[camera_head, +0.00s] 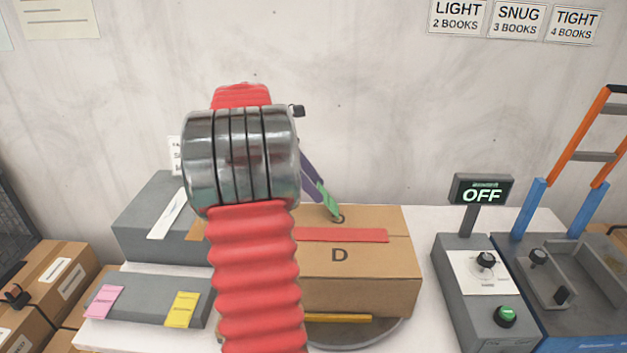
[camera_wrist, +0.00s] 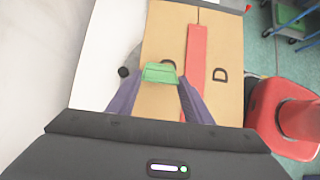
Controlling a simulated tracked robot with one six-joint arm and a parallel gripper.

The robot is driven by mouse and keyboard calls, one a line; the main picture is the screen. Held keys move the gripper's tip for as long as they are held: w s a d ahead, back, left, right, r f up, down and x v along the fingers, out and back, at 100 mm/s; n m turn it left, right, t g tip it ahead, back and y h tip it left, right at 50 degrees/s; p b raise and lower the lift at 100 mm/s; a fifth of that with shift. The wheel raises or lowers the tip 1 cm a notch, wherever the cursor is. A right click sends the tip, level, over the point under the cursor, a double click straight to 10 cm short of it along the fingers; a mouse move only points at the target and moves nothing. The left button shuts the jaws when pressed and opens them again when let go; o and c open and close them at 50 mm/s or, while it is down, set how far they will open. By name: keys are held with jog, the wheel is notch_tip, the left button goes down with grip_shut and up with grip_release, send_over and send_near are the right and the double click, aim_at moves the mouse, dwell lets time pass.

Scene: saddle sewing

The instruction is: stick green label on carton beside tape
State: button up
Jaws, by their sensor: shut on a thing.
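The carton (camera_head: 365,270) is a brown box marked D, with a strip of red tape (camera_head: 345,235) along its top. It also shows in the wrist view (camera_wrist: 222,110), where the tape (camera_wrist: 195,60) runs lengthwise. My gripper (camera_head: 329,203) is shut on the green label (camera_wrist: 160,73), held between the purple fingertips over the carton top. The label (camera_head: 330,205) is to the left of the tape in the wrist view, apart from it. Whether the label touches the cardboard I cannot tell. My red arm hides the carton's left part in the head view.
A grey block with pink (camera_head: 104,301) and yellow (camera_head: 182,309) labels lies at left. A grey box (camera_head: 150,220) stands behind it. A control box (camera_head: 475,285) with an OFF display (camera_head: 482,190) stands right of the carton. The white table is clear between them.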

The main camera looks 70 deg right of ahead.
jog(key=o, duration=1.1)
jog(key=shift+o, duration=0.5)
jog(key=o, duration=0.4)
jog(key=shift+c, duration=0.2)
jog(key=shift+w+r, duration=0.1)
jog(key=v, duration=0.7)
dwell(0.6)
jog(key=shift+r, duration=0.1)
dwell(0.5)
notch_tip(320, 180, up, 6)
dwell(0.8)
